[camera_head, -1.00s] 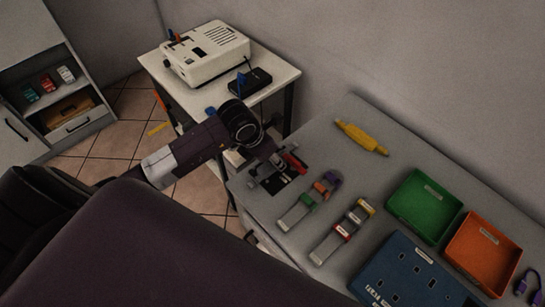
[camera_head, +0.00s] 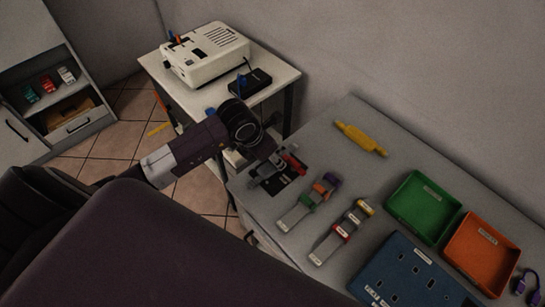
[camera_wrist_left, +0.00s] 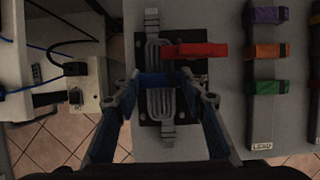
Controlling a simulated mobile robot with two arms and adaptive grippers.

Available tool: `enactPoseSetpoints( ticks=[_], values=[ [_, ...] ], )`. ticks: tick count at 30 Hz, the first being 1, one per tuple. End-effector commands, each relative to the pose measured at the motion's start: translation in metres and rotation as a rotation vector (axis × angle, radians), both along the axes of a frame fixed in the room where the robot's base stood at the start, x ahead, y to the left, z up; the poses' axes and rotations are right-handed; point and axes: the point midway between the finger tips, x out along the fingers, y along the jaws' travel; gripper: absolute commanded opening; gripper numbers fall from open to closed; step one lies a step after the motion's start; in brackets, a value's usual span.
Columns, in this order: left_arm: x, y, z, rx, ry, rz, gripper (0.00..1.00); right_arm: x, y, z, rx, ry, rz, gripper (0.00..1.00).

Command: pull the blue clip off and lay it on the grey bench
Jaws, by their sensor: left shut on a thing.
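My left gripper (camera_wrist_left: 160,81) is shut on the blue clip (camera_wrist_left: 157,80), with one finger at each end of it. The clip lies across a bundle of grey cables (camera_wrist_left: 160,103) over a black plate (camera_wrist_left: 190,103). I cannot tell whether it still touches the cables. In the head view my left gripper (camera_head: 262,175) is at the left end of the grey bench (camera_head: 325,125), and the blue clip is hidden there. My right gripper is not in view.
Cable straps with coloured clips (camera_head: 312,200) lie right of the plate. A yellow roller-shaped object (camera_head: 360,138), a green tray (camera_head: 424,205), an orange tray (camera_head: 482,250) and a blue socket panel (camera_head: 412,275) are on the bench. A white table (camera_head: 278,82) stands behind my arm.

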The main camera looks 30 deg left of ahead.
Motion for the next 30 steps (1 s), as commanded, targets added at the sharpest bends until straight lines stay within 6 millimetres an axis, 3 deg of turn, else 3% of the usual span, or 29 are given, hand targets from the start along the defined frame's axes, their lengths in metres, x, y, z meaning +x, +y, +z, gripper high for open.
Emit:
enactPoseSetpoints(
  ticks=[21, 30],
  values=[
    [0.0, 0.0, 0.038, 0.001, 0.001, 0.0, 0.13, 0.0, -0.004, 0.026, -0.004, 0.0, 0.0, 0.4],
    [0.0, 0.0, 0.041, 0.0, 0.001, 0.0, 0.13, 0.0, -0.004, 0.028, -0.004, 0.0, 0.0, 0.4]
  ],
)
